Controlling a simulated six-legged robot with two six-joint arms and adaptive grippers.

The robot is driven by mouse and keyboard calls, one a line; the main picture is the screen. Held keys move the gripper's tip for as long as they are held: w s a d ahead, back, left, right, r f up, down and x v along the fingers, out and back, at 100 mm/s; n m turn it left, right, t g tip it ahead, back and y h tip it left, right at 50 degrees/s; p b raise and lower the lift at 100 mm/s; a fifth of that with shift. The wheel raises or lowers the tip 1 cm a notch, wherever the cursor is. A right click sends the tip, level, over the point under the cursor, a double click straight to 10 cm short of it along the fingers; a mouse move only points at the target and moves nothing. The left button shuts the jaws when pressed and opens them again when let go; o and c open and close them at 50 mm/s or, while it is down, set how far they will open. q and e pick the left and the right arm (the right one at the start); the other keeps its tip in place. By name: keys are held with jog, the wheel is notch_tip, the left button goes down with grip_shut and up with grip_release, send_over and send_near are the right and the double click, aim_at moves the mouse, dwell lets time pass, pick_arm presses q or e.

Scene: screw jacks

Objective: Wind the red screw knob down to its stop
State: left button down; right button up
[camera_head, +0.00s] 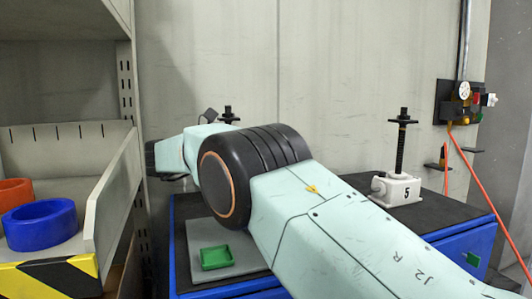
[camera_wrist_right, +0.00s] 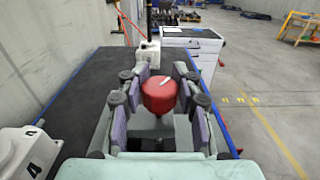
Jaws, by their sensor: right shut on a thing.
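The red screw knob (camera_wrist_right: 159,94) shows in the right wrist view, between the purple-grey pads of my right gripper (camera_wrist_right: 157,88). The gripper is shut on it. The knob has a small white mark on top, and its screw and base below are mostly hidden. In the head view my right arm crosses from the lower right toward the left and hides the knob; the wrist end of the arm (camera_head: 170,158) shows beyond the dark joint. My left gripper is in neither view.
A white jack marked 5 (camera_head: 397,190) with a black screw stands on the dark bench top (camera_head: 450,213). A green tray (camera_head: 217,257) lies on a grey mat. A shelf at left holds a blue ring (camera_head: 40,224) and an orange ring (camera_head: 14,191). Another white jack (camera_wrist_right: 25,150) stands left of the gripper.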

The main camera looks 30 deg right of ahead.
jog(key=o, duration=0.7)
jog(key=shift+r, duration=0.4)
jog(key=o, duration=0.4)
jog(key=shift+a+f, duration=0.1)
jog(key=shift+a, duration=0.2)
jog(key=shift+o, duration=0.4)
jog(key=shift+d+f, duration=0.15)
jog(key=shift+d, duration=0.1)
notch_tip(320, 180, up, 10)
